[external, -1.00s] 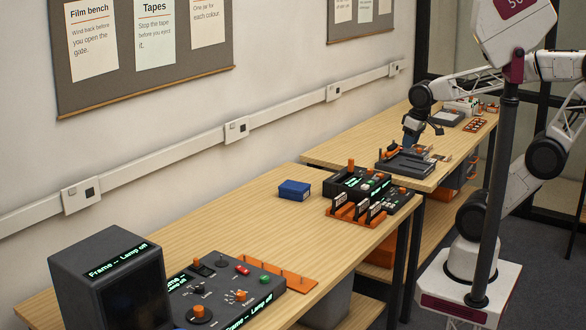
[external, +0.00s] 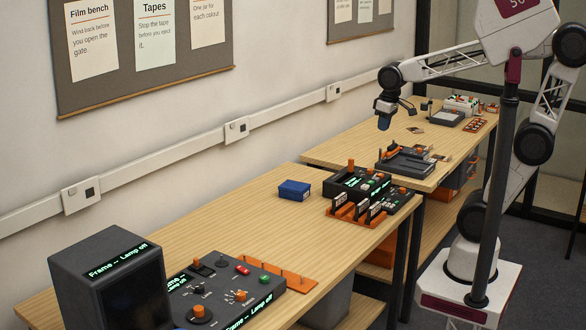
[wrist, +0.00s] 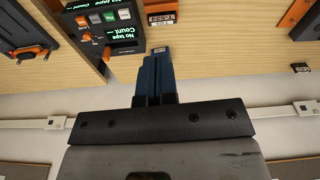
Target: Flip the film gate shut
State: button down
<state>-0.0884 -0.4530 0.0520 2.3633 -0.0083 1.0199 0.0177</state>
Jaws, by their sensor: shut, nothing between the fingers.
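The film bench console (external: 225,290) is at the lower left of the external view, a dark panel with knobs, switches and a red and a green button. A monitor (external: 113,280) beside it reads "Frame -- Lamp off". I cannot clearly pick out the film gate on the console at this size, nor tell its position. My gripper (external: 384,123) hangs above the far part of the benches, well away from the console. In the wrist view my gripper (wrist: 158,55) has its blue fingers shut with nothing between them. The film console is not in the wrist view.
A tape unit (external: 360,182) with upright tapes in an orange rack (external: 346,212) stands mid-bench, near a blue box (external: 294,190). A grey tray device (external: 408,164) is on the far bench. Bare wood separates console and blue box.

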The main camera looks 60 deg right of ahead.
jog(key=w+a+r+n+g, duration=0.1)
jog(key=w+a+r+n, duration=0.1)
jog(key=w+a, duration=1)
jog(key=w+a+r+n+g, duration=0.1)
jog(key=w+a+r, duration=0.1)
jog(key=w+a, duration=1.05)
jog(key=w+a+f+n+g+h, duration=0.1)
jog(key=w+a+f, duration=0.25)
jog(key=a, duration=0.55)
jog(key=w+a+f+n, duration=0.1)
jog(key=w+a+f, duration=0.3)
jog(key=a, duration=0.6)
jog(key=w+a+f+n+g+h, duration=0.1)
jog(key=w+a+f, duration=0.1)
jog(key=w+a, duration=0.55)
jog(key=s+a+f, duration=0.1)
jog(key=a+f, duration=0.3)
jog(key=a, duration=0.4)
jog(key=s+a+f+n, duration=0.1)
jog(key=a+f, duration=0.4)
jog(key=a, duration=0.3)
jog(key=s+a+f+n+g+h, duration=0.1)
jog(key=a+f, duration=0.3)
jog(key=a, duration=0.4)
jog(key=shift+s+f, duration=0.3)
jog(key=shift+f, duration=0.1)
jog(key=shift+f, duration=0.15)
